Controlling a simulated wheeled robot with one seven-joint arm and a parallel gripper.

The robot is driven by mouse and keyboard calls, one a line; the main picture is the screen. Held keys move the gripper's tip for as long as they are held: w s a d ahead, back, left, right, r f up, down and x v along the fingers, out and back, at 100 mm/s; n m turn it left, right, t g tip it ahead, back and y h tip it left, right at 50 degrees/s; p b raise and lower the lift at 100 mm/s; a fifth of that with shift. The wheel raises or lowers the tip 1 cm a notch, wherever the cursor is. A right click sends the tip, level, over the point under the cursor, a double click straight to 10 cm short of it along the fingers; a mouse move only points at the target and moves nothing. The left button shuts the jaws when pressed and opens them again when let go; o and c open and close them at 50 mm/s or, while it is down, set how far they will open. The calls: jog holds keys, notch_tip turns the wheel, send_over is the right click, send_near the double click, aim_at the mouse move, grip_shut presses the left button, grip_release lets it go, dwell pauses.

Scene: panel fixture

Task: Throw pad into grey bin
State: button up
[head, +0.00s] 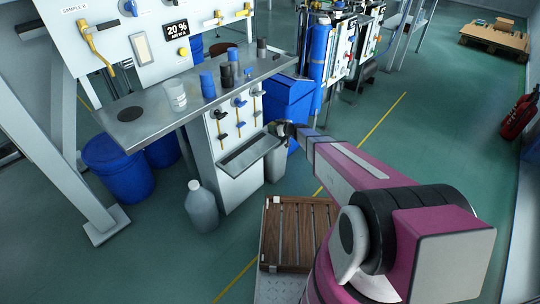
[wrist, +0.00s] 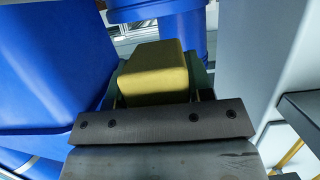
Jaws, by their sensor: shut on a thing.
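My gripper (head: 281,128) is in front of the panel's lower cabinet, at the end of my outstretched arm. It is shut on the pad (wrist: 155,72), a yellow block with dark green at its sides, seen in the wrist view beyond the gripper's dark bar. In the head view the pad cannot be made out. The grey bin (head: 275,164) stands on the floor beside the cabinet, below my gripper. My gripper and arm hide part of its top. I cannot tell the bin for certain in the wrist view.
A blue bin (head: 289,98) stands just behind the grey bin and also shows in the wrist view (wrist: 50,65). The cabinet's metal tray (head: 249,152) juts out left of the gripper. A wooden pallet (head: 297,232) and a grey jug (head: 201,207) are in front.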

jog(key=shift+f, duration=2.8)
jog(key=o, duration=1)
jog(key=shift+o, duration=0.2)
jog(key=v, duration=1)
jog(key=shift+s+d+r, duration=0.15)
jog(key=shift+s+d, duration=0.05)
jog(key=shift+d, duration=0.1)
